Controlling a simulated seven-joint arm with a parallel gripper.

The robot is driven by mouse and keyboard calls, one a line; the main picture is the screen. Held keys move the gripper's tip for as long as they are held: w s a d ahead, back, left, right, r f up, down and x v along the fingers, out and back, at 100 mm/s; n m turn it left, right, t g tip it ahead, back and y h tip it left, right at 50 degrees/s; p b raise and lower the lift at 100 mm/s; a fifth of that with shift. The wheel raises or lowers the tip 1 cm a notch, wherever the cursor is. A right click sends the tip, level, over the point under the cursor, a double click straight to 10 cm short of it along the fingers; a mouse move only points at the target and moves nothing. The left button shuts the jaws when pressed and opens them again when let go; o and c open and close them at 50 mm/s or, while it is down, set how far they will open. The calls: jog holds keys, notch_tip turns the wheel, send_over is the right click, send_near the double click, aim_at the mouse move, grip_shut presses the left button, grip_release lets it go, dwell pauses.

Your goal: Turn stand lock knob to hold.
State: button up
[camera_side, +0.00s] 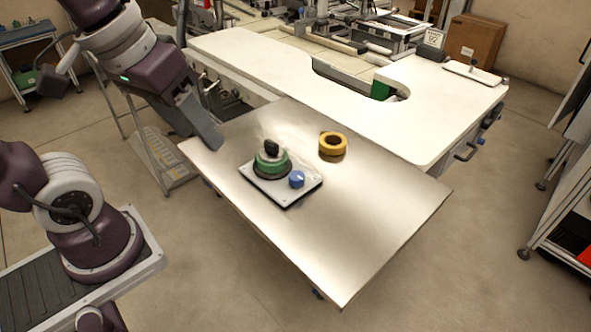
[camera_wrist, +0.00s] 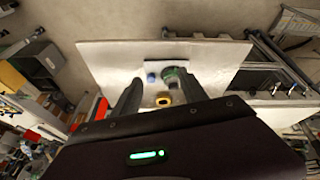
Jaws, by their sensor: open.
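The stand is a pale square plate (camera_side: 262,187) on the metal table. A blue knob (camera_side: 297,180) with a light mark on top sits at its right front corner; the mark's setting is too small to read. A green reel (camera_side: 271,161) with a black piece on top (camera_side: 271,147) stands on the same plate. My gripper (camera_side: 207,135) is above the table's left edge, left of the stand and apart from it. In the wrist view, my gripper's dark fingers (camera_wrist: 160,85) are spread and empty, with the blue knob (camera_wrist: 151,78) and green reel (camera_wrist: 173,74) beyond them.
A yellow tape roll (camera_side: 333,144) lies behind and right of the stand; it also shows in the wrist view (camera_wrist: 163,99). The metal table (camera_side: 370,220) is clear to the right and front. A white-topped bench (camera_side: 310,80) adjoins at the back.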

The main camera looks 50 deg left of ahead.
jog(key=w+f+n+g+h, duration=0.1)
jog(key=w+f+n+g, duration=0.2)
jog(key=w+n, duration=0.45)
jog(key=n+g+h, duration=0.2)
jog(key=n+h, duration=0.1)
jog(key=n, duration=0.2)
send_near(297, 175)
notch_tip(297, 175, down, 2)
jog(key=x, duration=0.6)
jog(key=shift+s+d+r, duration=0.1)
jog(key=shift+d, duration=0.2)
jog(key=shift+d+f, duration=0.15)
jog(key=shift+f, duration=0.1)
grip_shut()
